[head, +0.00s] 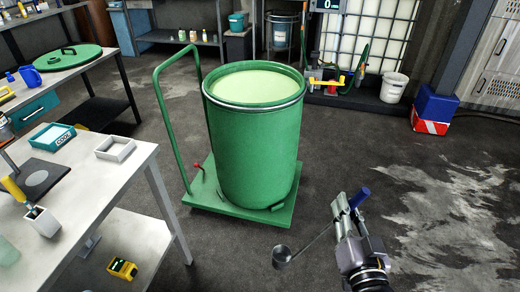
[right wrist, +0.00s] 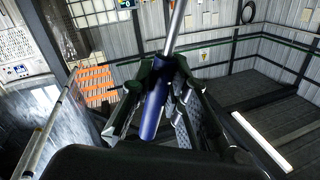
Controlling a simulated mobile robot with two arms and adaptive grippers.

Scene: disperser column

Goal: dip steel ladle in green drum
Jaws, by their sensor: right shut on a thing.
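The green drum (head: 252,145) stands open on a green trolley (head: 235,212) in the middle of the head view, filled near the rim with pale green liquid (head: 253,88). My right gripper (head: 350,205) is shut on the blue handle of the steel ladle, in front of the drum and to its right. The ladle's cup (head: 282,257) hangs at the lower left of the gripper, outside the drum and apart from it. In the right wrist view the blue handle (right wrist: 155,110) lies between the fingers (right wrist: 160,85), with the steel rod running up. My left gripper is not in view.
A workbench (head: 95,185) with trays and containers stands at the left. The trolley's tall handle (head: 158,110) rises left of the drum. A white bucket (head: 394,87) and a blue and red box (head: 433,108) stand behind. The floor at the right is clear.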

